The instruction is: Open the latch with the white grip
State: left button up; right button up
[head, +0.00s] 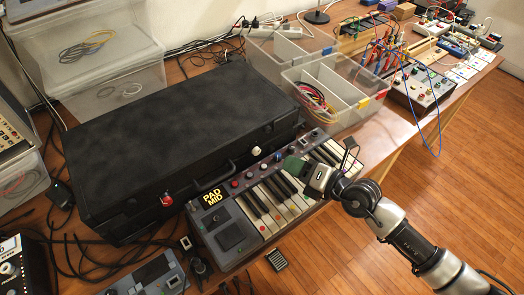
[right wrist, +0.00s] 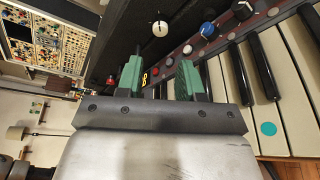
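A large black case (head: 175,140) lies closed on the table. On its front side are a latch with a white grip (head: 256,151), toward the right, and a latch with a red grip (head: 166,200), toward the left. In the right wrist view the white grip (right wrist: 160,28) is beyond the fingertips, and the red grip (right wrist: 110,81) is at the left. My right gripper (head: 293,166) is over the keyboard, right of the white grip and apart from it. In the right wrist view its green fingers (right wrist: 159,78) are spread with nothing between them. My left gripper is not in view.
A small keyboard (head: 228,236) with knobs stands right against the case front, under my right gripper. Clear bins (head: 345,110) with cables stand behind, at the case's right. Loose black cables lie at the front left. Wooden floor (head: 460,180) is clear at right.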

aim_at(257, 152)
jog(key=x, duration=1)
jog(key=shift+w+a+f, duration=0.15)
jog(key=shift+a, duration=0.15)
jog(key=shift+c, duration=0.3)
jog(key=c, duration=0.6)
jog(key=shift+p, duration=0.35)
jog(key=n+h+p, duration=0.1)
jog(key=n+p, duration=0.1)
jog(key=p, duration=0.3)
jog(key=n+t+h+p, duration=0.1)
jog(key=n+p, duration=0.1)
jog(key=p, duration=0.3)
jog(key=n+h+p, duration=0.2)
jog(key=n+p, duration=0.1)
jog(key=p, duration=0.2)
jog(key=shift+a+r, duration=0.2)
jog(key=shift+r, duration=0.15)
jog(key=n+p, duration=0.1)
jog(key=n+t+h+p, duration=0.1)
jog(key=shift+s+f+n+p, duration=0.15)
jog(key=shift+s+n+p, duration=0.1)
jog(key=shift+n+p, duration=0.15)
jog(key=shift+a+n+t+h, duration=0.1)
jog(key=shift+n+t+h, duration=0.2)
jog(key=shift+n+t, duration=0.25)
jog(key=shift+f+n+t+h+p, duration=0.15)
jog(key=shift+n+t+h+p, duration=0.25)
jog(key=shift+n, duration=0.55)
